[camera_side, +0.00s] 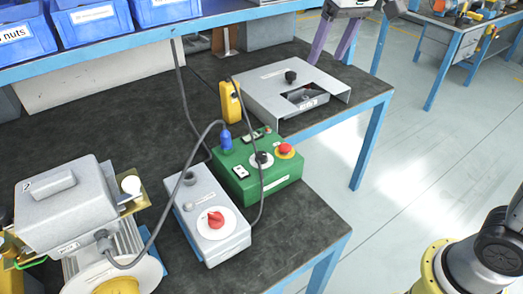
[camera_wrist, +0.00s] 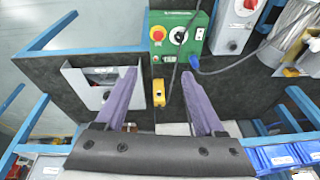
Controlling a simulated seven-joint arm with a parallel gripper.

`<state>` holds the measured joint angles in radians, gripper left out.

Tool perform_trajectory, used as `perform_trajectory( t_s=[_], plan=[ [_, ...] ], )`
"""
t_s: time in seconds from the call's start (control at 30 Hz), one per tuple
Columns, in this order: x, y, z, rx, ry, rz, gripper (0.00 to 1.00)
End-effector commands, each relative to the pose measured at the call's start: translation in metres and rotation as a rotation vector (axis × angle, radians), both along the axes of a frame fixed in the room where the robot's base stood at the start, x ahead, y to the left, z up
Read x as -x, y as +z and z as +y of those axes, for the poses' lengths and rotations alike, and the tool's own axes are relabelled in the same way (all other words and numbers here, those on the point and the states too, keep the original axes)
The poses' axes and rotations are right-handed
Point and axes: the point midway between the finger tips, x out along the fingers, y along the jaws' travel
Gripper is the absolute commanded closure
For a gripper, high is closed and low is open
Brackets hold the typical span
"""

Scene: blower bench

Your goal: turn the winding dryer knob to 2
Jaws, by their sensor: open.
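A red knob (camera_side: 215,219) sits on a white round dial on a grey box (camera_side: 190,196); it also shows in the wrist view (camera_wrist: 249,5). A black knob (camera_side: 262,159) on a white dial sits on a green box (camera_side: 236,182); it also shows in the wrist view (camera_wrist: 179,35). A black knob (camera_side: 290,76) stands on a grey sheet-metal housing (camera_side: 258,85). The labels are too small to read, so I cannot tell which knob is the winding dryer's. My gripper (camera_side: 328,59) has purple fingers, open and empty, near the housing's far side and apart from all knobs.
A red button (camera_side: 285,151) is on the green box. A yellow pendant (camera_side: 231,102) stands near the housing. Dark cables (camera_side: 180,80) loop over the bench. A motor (camera_side: 75,210) stands at the left. Blue bins (camera_side: 93,20) line the shelf. Dark bench top (camera_side: 120,130) is clear mid-left.

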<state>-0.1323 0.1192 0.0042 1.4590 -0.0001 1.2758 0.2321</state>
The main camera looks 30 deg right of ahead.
Motion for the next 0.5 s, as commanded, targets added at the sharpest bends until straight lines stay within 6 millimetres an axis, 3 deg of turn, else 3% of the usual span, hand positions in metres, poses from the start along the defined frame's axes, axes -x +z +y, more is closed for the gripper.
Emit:
perform_trajectory(
  t_s=[0.1, 0.3, 0.5],
  plan=[
    [-0.043, -0.029, 0.020, 0.005, 0.016, 0.060, 0.29],
    [-0.097, -0.092, 0.053, 0.021, 0.052, 0.154, 0.29],
    [-0.116, -0.155, 0.075, 0.042, 0.085, 0.240, 0.29]
  ],
)
